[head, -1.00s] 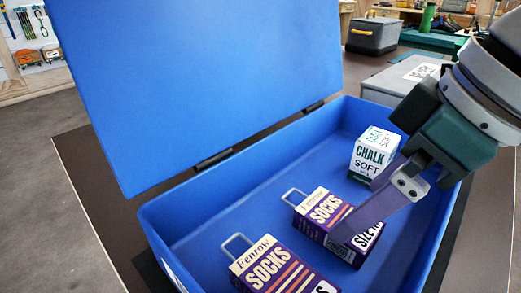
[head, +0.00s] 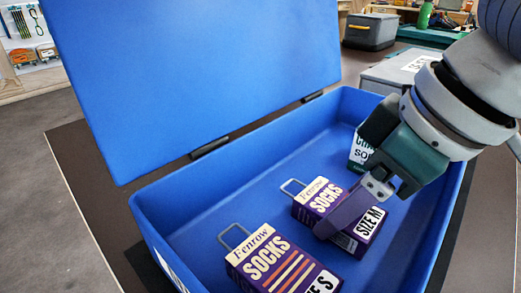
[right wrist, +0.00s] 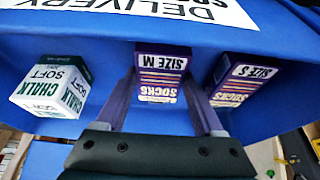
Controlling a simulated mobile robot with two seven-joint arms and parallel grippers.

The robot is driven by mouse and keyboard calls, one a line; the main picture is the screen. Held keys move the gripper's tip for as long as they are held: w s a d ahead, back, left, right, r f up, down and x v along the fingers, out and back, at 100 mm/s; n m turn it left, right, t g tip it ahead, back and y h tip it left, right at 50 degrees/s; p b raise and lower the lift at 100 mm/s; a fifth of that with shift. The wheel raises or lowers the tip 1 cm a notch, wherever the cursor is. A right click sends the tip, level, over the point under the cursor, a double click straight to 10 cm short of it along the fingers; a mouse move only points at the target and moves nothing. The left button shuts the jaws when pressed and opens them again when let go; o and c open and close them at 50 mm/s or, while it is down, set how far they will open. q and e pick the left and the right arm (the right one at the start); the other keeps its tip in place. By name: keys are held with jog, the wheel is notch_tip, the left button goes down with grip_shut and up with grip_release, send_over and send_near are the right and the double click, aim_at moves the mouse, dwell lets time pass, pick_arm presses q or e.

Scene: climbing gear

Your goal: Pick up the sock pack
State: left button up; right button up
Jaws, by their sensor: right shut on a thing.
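The size M sock pack (head: 318,192) is a purple box with a cream top label and a wire hanger loop. It lies in the blue box beside a size S pack (head: 280,262). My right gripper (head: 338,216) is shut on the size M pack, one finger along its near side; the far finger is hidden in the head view. In the right wrist view the size M pack (right wrist: 162,78) sits between both fingers, and the size S pack (right wrist: 238,80) is apart to the right. I see no clear gap under the held pack. My left gripper is not in view.
The blue box (head: 175,206) has its lid (head: 200,80) raised at the back. A chalk box (head: 360,152) stands inside, partly hidden by my right gripper; it shows fully in the right wrist view (right wrist: 52,88). A grey case (head: 400,72) stands behind on the dark table.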

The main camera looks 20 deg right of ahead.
jog(key=c, duration=0.5)
jog(key=shift+r, duration=0.15)
jog(key=shift+r+p, duration=4.05)
jog(key=shift+r, duration=5.85)
